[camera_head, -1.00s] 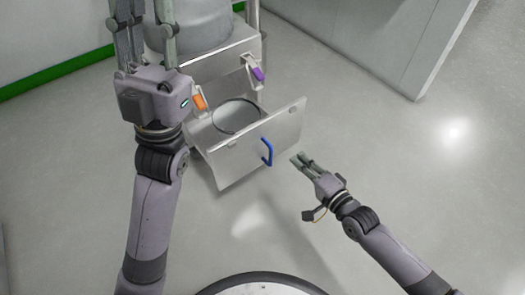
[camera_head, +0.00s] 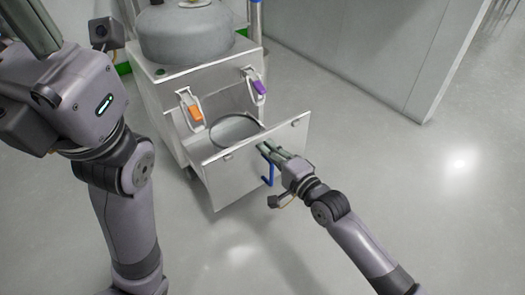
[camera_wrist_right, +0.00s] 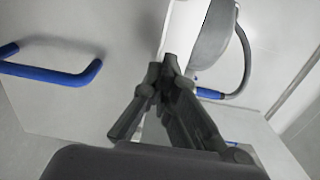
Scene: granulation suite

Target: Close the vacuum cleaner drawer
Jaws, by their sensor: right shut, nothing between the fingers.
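The vacuum cleaner (camera_head: 165,90) is a white cabinet with a grey rounded top. Its drawer (camera_head: 228,180) is pulled out at the front, with a dark round ring (camera_head: 213,133) inside. A blue handle (camera_head: 268,180) is on the drawer front; it also shows at the left in the right wrist view (camera_wrist_right: 50,75). My right gripper (camera_head: 264,149) is shut and empty, its fingertips at the upper part of the drawer front by the handle. I cannot tell whether they touch. My left gripper (camera_head: 28,20) is raised at the upper left, cut off by the frame edge, its fingertips hidden.
An orange latch (camera_head: 194,112) and a purple latch (camera_head: 258,87) sit on the cabinet above the drawer. A grey wall panel (camera_head: 400,60) stands at the right. The floor in front and to the right is clear.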

